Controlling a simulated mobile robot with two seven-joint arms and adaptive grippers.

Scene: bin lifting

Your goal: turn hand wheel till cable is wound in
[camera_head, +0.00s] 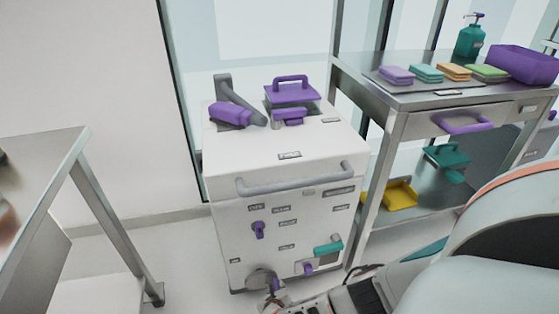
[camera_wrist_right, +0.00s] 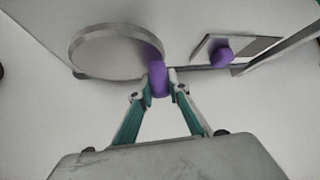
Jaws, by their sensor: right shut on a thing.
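The hand wheel (camera_head: 260,278) is a grey metal disc low on the front of a white cabinet. In the right wrist view the wheel (camera_wrist_right: 112,48) shows with a purple handle (camera_wrist_right: 157,80) at its rim. My right gripper (camera_wrist_right: 161,83) is shut on this purple handle, one finger on each side. In the head view the right gripper (camera_head: 275,298) is at the bottom edge, beside the wheel and partly cut off. The cable cannot be made out in either view. My left gripper is not in view.
The white cabinet (camera_head: 270,165) has a grey bar handle (camera_head: 295,180), purple knobs and a teal handle (camera_head: 328,248) on its front. A metal table (camera_head: 60,165) stands at the left. A shelf cart (camera_head: 400,98) with sponges stands at the right.

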